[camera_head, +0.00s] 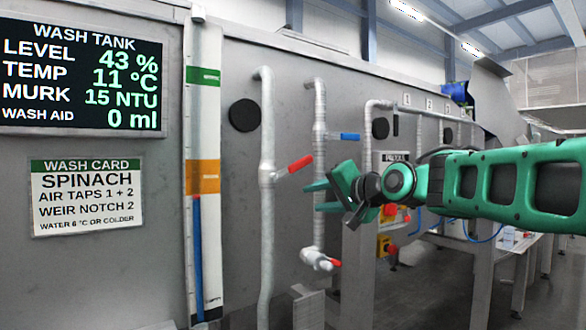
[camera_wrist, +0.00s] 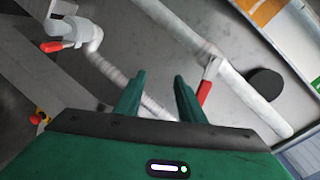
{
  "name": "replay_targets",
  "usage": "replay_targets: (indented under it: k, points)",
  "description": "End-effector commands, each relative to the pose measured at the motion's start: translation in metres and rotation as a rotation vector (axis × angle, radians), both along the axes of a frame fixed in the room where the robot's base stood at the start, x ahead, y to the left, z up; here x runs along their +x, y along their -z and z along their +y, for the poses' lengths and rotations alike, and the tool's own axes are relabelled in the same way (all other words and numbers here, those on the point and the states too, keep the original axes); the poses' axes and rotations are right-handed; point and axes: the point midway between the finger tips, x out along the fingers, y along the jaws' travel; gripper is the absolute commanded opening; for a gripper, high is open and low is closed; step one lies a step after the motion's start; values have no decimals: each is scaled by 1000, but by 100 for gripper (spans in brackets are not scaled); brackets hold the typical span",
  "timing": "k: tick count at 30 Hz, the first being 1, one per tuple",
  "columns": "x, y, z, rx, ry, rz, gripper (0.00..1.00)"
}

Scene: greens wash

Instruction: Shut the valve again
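A grey pipe (camera_head: 266,220) runs down the wall, and its valve has a red handle (camera_head: 300,163) that sticks out to the right, across the pipe. This red handle (camera_wrist: 206,87) also shows in the wrist view, just right of the right fingertip. A second pipe (camera_head: 319,200) has a blue handle (camera_head: 349,136) pointing right and a lower valve with a small red handle (camera_head: 334,263). The lower handle (camera_wrist: 51,47) shows at upper left in the wrist view. My gripper (camera_head: 311,197) is open and empty, below and right of the upper red handle, without clear contact.
The wash tank display (camera_head: 82,75) reads level 43 %, 11 °C, 15 NTU, wash aid 0 ml. A wash card (camera_head: 86,197) for spinach hangs below it. A black disc (camera_head: 244,115) is on the wall. Red buttons (camera_head: 390,210) and a frame post (camera_head: 358,270) stand close right of the pipes.

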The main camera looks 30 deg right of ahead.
Motion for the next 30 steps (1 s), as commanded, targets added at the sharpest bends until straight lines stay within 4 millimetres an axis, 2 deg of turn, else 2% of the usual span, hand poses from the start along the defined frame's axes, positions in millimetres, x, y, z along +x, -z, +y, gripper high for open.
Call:
replay_targets:
  k: [1,3,7,11,24,30]
  points:
    - [3,-25,-1,31,-3,-70,36]
    - [4,-53,2,73,-14,-146,36]
    - [5,-78,5,112,-29,-216,36]
    - [14,-81,6,118,-31,-225,36]
    - [87,-79,9,116,-32,-221,36]
    - [106,-79,10,117,-32,-222,36]
